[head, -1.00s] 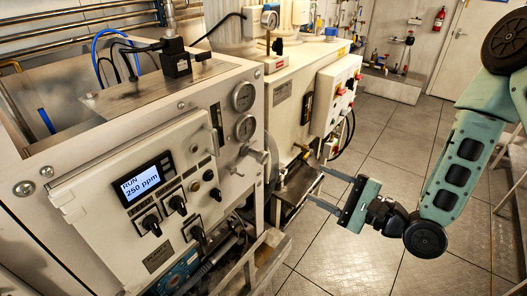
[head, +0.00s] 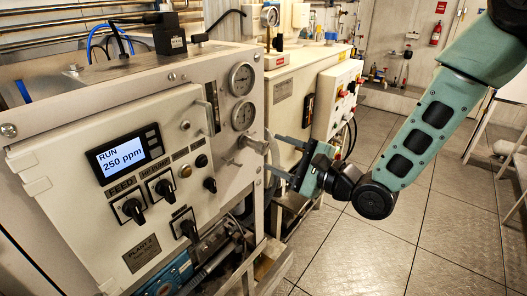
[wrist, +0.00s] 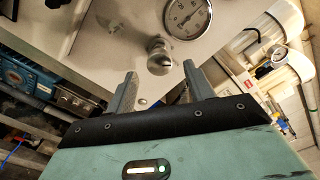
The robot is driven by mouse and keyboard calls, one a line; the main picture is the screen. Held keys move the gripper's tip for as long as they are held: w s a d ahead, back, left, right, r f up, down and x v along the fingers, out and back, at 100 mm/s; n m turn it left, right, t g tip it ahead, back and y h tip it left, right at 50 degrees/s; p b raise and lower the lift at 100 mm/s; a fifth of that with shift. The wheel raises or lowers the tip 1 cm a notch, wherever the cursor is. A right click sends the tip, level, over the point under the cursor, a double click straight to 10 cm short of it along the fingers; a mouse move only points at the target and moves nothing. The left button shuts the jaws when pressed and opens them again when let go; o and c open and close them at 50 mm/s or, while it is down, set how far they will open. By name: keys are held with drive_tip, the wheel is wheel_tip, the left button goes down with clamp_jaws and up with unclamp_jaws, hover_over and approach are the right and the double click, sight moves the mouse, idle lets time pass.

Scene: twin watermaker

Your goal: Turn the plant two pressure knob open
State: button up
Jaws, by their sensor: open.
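The plant two panel (head: 60,205) is the near white cabinet front with the label PLANT 2 (head: 142,253). The pressure knob (head: 252,145) is a silver round knob on its right part, below two gauges; it also shows in the wrist view (wrist: 160,58). My gripper (head: 271,152) is open and empty, just right of the knob in the head view. In the wrist view the fingertips (wrist: 159,72) point at the knob, one to each side in the picture, with the knob beyond them. I cannot tell whether either finger touches it.
Two pressure gauges (head: 241,79) sit above the knob. A display (head: 123,155) reads RUN 250 ppm, with black rotary switches (head: 133,210) below it. A second cream cabinet with a white control box (head: 338,95) stands behind. The floor (head: 430,215) at right is clear.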

sight(266, 149)
drive_tip(key=x, duration=0.5)
drive_tip(key=shift+s, duration=0.1)
drive_tip(key=c, duration=1)
